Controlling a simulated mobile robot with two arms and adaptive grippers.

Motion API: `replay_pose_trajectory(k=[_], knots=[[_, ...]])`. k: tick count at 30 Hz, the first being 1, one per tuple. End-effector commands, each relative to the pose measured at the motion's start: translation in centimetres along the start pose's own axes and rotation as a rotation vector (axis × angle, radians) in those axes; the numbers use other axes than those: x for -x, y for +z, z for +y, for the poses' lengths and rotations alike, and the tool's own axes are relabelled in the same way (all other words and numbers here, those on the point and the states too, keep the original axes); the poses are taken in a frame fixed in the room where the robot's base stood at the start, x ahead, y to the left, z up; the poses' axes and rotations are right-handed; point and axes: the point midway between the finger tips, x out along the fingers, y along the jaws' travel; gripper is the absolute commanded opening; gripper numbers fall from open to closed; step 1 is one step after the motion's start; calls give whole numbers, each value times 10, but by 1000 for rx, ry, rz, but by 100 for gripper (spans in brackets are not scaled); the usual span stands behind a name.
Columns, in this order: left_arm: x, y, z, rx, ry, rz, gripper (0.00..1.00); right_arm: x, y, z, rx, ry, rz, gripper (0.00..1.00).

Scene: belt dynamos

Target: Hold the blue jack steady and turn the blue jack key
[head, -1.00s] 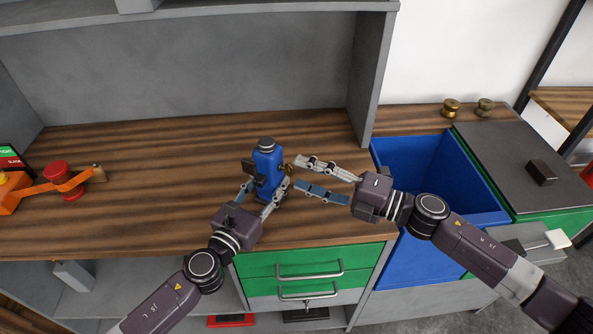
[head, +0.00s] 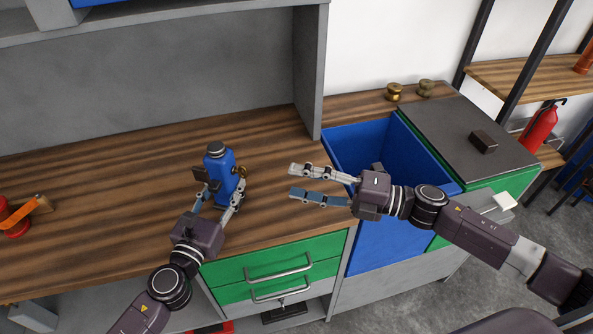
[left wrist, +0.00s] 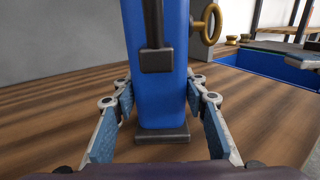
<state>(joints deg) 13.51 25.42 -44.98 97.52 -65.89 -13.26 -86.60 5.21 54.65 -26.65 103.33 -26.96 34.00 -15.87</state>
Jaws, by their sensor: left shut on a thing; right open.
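The blue jack (head: 222,170) stands upright on the wooden worktop, with a dark cap and a dark base. My left gripper (head: 219,196) is shut around its lower body; the left wrist view shows the fingers on both sides of the jack (left wrist: 158,95), just above its base. The brass jack key (left wrist: 207,24) sticks out from the jack's right side with its ring outward; it shows small in the head view (head: 241,171). My right gripper (head: 291,181) is open and empty, to the right of the key and apart from it, over the worktop's front right part.
A blue open bin (head: 363,240) is at the right, under my right arm. Beside it is a dark lid (head: 440,130) with a dark block (head: 483,142). Two brass knobs (head: 394,92) stand behind. An orange and red device (head: 14,218) is at far left.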

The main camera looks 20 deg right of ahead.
Motion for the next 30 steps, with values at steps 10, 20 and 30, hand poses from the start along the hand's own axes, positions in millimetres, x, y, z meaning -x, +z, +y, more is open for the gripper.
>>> replay_pose_trajectory(k=[10, 20, 30], knots=[[0, 0, 0, 0, 0, -1, 60, 0, 0, 0, 0, 0, 0, 46], [14, -2, 0, 1, 0, 2, 60, 0, 0, 0, 0, 0, 0, 46], [74, -2, 0, 3, 1, 3, 60, 0, 0, 0, 0, 0, 0, 46]])
